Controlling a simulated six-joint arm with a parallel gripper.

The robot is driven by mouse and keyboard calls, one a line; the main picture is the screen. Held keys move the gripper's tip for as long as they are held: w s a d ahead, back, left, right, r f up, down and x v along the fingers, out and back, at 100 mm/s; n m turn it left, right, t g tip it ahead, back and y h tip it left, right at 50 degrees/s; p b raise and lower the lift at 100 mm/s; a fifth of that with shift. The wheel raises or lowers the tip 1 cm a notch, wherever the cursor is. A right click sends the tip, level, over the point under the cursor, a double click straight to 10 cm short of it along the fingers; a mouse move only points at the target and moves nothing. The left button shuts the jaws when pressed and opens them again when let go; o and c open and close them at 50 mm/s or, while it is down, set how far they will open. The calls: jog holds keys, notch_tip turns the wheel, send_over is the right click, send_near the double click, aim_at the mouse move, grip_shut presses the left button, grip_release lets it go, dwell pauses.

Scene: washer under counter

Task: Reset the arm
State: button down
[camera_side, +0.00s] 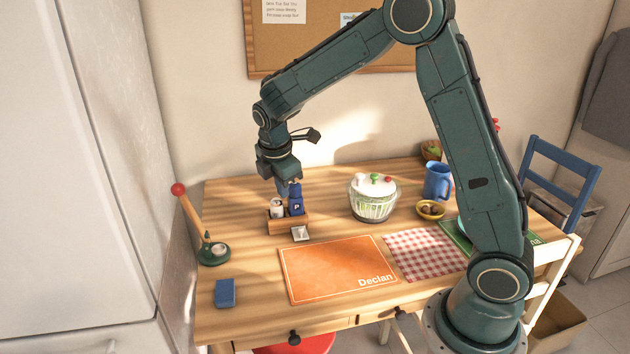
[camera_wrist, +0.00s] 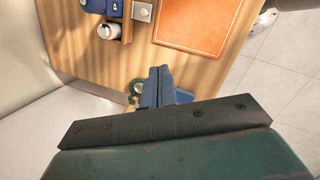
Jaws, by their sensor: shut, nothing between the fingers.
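My arm is bent over the wooden table (camera_side: 240,255). My gripper (camera_side: 283,190) points down near the wooden caddy (camera_side: 291,222) at the table's left half. Its fingers are together and hold nothing. In the wrist view, my gripper (camera_wrist: 158,82) shows two closed blue-grey fingers over the table, with the caddy apart from them at the upper left. The caddy holds a white shaker (camera_side: 277,210) and a blue shaker marked P (camera_side: 297,207). In the side view the fingertips overlap the shakers' tops, so the gap there is hard to judge.
A red-knobbed lever (camera_side: 213,250) stands at the left edge, with a blue block (camera_side: 225,293) in front. An orange mat (camera_side: 335,270), a salad spinner (camera_side: 373,200), a blue mug (camera_side: 437,182) and a checkered cloth (camera_side: 424,254) lie rightward. A wall stands behind.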

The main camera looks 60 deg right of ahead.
jog(key=s+a+r+m+t+y, duration=0.1)
jog(key=s+a+r+m, duration=0.1)
jog(key=s+r+m, duration=0.3)
jog(key=s+a+r+m+t+y, duration=0.1)
jog(key=s+a+r+m, duration=0.1)
jog(key=s+r, duration=0.55)
jog(key=s+a+m+t, duration=0.1)
jog(key=s+a+m, duration=0.1)
jog(key=s, duration=0.5)
jog(key=s+a+m+t+y, duration=0.1)
jog(key=s+a+m, duration=0.1)
jog(key=s+m, duration=0.2)
jog(key=shift+s+r+m, duration=0.15)
jog(key=shift+s+m, duration=0.25)
jog(key=shift+s, duration=1.5)
